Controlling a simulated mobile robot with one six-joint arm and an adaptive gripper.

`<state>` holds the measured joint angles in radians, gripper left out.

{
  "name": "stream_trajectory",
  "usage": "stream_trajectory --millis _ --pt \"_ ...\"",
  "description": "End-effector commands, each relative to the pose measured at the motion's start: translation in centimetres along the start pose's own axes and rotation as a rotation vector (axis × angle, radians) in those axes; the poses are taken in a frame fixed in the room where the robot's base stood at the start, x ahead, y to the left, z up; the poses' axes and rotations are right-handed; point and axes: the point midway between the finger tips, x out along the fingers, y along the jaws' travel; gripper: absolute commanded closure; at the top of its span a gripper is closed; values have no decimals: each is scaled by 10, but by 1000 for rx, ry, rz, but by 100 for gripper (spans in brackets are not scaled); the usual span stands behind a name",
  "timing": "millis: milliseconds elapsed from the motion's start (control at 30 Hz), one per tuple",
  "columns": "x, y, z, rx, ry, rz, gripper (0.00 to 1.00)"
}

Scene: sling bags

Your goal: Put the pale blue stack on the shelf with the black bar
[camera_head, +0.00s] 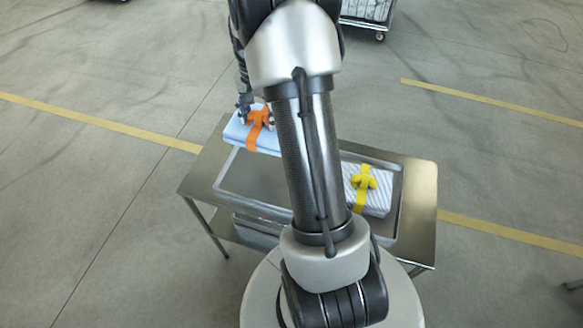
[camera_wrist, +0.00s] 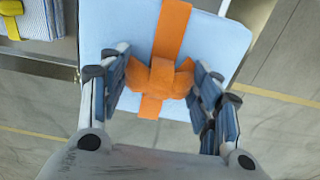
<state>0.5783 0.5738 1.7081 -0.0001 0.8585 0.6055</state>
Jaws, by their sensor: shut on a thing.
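The pale blue stack (camera_head: 237,132) is a folded bundle with an orange strap and bow. In the head view it is above the left part of the metal table. My gripper (camera_head: 256,112) is at its bow. In the wrist view the pale blue stack (camera_wrist: 218,40) fills the middle, and my gripper (camera_wrist: 160,80) is shut on its orange bow, one finger on each side. The stack's edge reaches past the table edge in this view. No shelf with a black bar can be made out.
A metal table (camera_head: 420,190) with a raised-rim tray (camera_head: 230,190) stands below. A striped stack (camera_head: 377,200) with a yellow strap lies in the tray's right part. My arm hides the tray's middle. A wheeled cart (camera_head: 368,22) stands at the top. Open floor surrounds the table.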

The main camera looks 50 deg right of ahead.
Motion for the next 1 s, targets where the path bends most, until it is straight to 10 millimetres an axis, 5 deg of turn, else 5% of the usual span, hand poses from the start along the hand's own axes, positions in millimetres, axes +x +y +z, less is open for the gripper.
stream_trajectory --millis 500,1000 --pt "126 0 1 -5 -1 1 100" --pt "176 0 1 -5 -1 1 100"
